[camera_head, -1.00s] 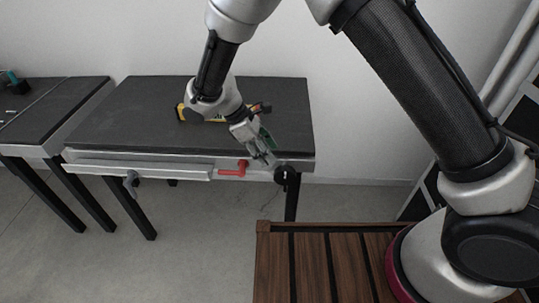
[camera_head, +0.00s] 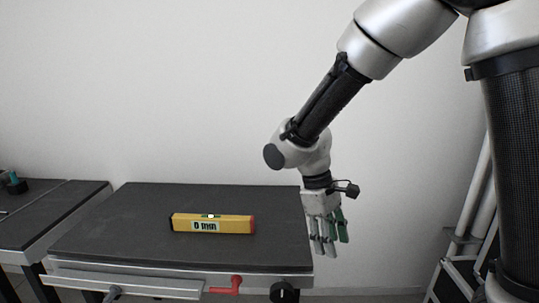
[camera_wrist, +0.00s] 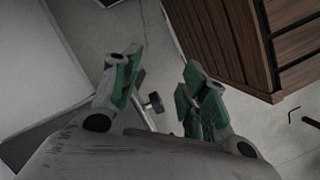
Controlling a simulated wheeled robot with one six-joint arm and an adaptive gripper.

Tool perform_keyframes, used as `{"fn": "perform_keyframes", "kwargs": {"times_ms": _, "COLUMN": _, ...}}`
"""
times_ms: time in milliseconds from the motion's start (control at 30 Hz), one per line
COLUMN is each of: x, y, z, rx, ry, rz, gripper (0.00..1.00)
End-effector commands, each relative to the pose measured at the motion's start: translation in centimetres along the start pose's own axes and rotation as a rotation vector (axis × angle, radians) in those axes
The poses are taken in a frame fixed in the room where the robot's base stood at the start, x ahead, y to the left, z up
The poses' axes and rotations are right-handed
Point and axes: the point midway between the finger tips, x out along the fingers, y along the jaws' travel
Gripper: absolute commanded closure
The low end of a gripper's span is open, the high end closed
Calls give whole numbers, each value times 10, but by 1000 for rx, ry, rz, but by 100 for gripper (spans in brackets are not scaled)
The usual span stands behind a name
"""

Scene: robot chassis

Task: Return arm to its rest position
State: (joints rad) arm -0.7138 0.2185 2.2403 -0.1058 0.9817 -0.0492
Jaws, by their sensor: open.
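My gripper (camera_head: 327,246) hangs at the right end of the dark worktable, fingers pointing down, in the head view. It is open and empty. In the wrist view its two green-padded fingers (camera_wrist: 160,84) stand apart with floor between them. My arm reaches in from the upper right, raised above the table's height. A yellow spirit level (camera_head: 240,224) marked "0 mm" lies on the tabletop, to the left of my gripper and apart from it.
The worktable (camera_head: 110,240) has a red handle (camera_head: 227,286) and a black knob (camera_head: 284,292) at its front. A second table (camera_head: 48,212) stands left. A wooden slatted unit (camera_wrist: 228,38) shows in the wrist view. A black case (camera_head: 452,288) stands at lower right.

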Motion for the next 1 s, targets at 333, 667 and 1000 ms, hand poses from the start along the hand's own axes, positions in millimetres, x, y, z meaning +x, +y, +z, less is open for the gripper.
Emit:
{"fn": "perform_keyframes", "kwargs": {"times_ms": 333, "x": -46, "y": 51, "z": 160, "rx": 474, "ry": 320, "rz": -102, "gripper": 56}}
{"fn": "perform_keyframes", "kwargs": {"times_ms": 667, "x": -68, "y": 66, "z": 260, "rx": 799, "ry": 594, "rz": -38, "gripper": 56}}
{"fn": "perform_keyframes", "kwargs": {"times_ms": 1000, "x": -70, "y": 71, "z": 274, "rx": 864, "ry": 617, "rz": -22, "gripper": 56}}
